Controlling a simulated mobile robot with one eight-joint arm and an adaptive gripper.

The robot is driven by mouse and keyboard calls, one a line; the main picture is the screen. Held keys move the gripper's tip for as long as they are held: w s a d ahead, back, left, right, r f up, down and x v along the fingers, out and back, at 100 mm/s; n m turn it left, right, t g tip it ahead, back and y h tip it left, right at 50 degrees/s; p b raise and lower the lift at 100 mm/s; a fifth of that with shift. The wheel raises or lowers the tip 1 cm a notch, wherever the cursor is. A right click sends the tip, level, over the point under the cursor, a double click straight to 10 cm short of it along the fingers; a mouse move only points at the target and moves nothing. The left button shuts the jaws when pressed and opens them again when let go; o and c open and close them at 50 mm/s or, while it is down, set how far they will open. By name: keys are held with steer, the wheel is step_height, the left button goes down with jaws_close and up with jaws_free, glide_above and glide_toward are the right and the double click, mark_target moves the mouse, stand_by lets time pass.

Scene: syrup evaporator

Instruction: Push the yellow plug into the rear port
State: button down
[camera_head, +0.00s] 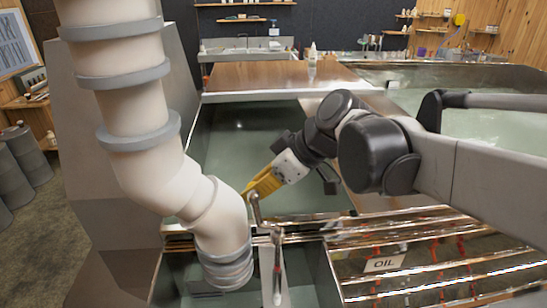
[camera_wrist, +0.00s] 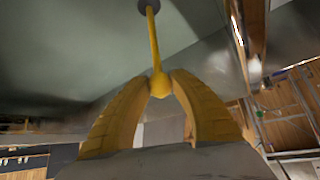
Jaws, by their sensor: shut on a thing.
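In the wrist view the yellow plug (camera_wrist: 155,42) is a thin yellow rod with a round knob at the near end and a grey disc at the far end. My gripper (camera_wrist: 160,84) has its two yellow fingers closed around the knob, and the rod points away from them. In the head view my gripper (camera_head: 252,190) is low over the green-grey pan, beside the metal lever and close to the white pipe. The plug cannot be made out there. I cannot make out the rear port in either view, nor whether the disc touches anything.
A thick white ribbed pipe (camera_head: 140,100) stands left of my gripper. A metal lever (camera_head: 257,212) rises just below my fingers. Shiny rails and an "OIL" label (camera_head: 384,263) lie at lower right. The pan (camera_head: 240,150) behind my gripper is open.

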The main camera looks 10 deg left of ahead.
steer(key=shift+f+b, duration=0.45)
steer(key=shift+f, duration=0.1)
steer(key=c, duration=1.1)
jaws_free()
steer(key=v, duration=1.2)
steer(key=shift+d+f, duration=0.1)
steer(key=shift+f, duration=0.05)
